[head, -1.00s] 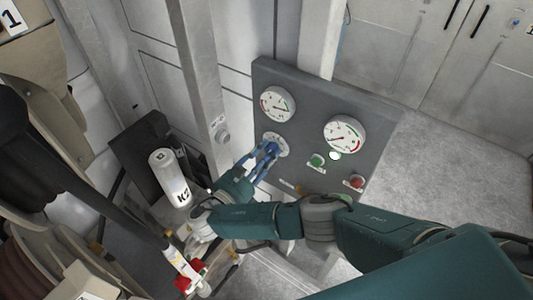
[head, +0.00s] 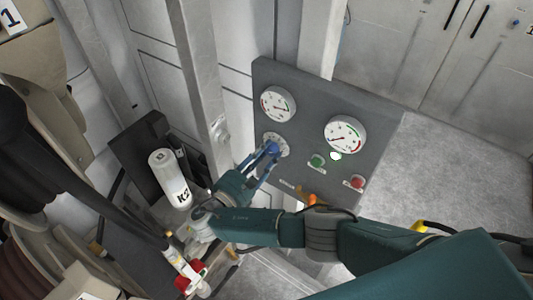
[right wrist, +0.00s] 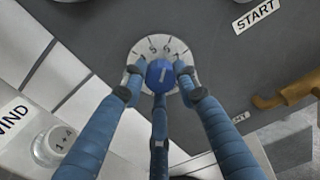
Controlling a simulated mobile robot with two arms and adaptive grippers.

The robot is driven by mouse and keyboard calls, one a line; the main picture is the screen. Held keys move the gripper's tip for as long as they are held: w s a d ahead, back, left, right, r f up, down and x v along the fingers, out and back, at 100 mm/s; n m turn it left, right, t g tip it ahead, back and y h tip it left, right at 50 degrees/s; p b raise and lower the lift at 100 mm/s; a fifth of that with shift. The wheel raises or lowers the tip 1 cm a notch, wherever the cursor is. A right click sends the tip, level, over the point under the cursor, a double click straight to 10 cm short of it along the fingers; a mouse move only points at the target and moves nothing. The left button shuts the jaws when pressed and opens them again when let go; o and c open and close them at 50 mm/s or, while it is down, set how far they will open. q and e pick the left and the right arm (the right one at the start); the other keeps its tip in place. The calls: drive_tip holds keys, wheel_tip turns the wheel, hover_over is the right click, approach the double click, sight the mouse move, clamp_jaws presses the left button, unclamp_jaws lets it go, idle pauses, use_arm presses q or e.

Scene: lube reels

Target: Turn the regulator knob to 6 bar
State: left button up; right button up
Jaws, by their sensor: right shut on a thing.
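The blue regulator knob (right wrist: 161,76) sits at the centre of a white numbered dial (right wrist: 150,52) in the right wrist view. A pale mark on the knob leans slightly right, towards the 6–7 side; its exact reading is unclear. My right gripper (right wrist: 161,82) is shut on the knob, with blue fingers on both sides and one below. In the head view the right gripper (head: 272,148) reaches the dial (head: 281,139) on the grey panel (head: 300,85), and the fingers hide most of the knob. My left gripper is not in view.
The panel carries a left gauge (head: 277,104), a right gauge (head: 345,134), a green button (head: 317,161) and a red button (head: 357,182). An orange lever (right wrist: 285,92) is right of the dial. A white K2 cylinder (head: 170,178) stands left of my right arm.

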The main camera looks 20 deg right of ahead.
drive_tip(key=shift+w+d+r, duration=0.15)
drive_tip(key=shift+r, duration=0.25)
drive_tip(key=o, duration=1.1)
drive_tip(key=shift+o, duration=0.3)
drive_tip(key=shift+f, duration=0.1)
drive_tip(key=v, duration=0.7)
drive_tip(key=shift+s, duration=0.3)
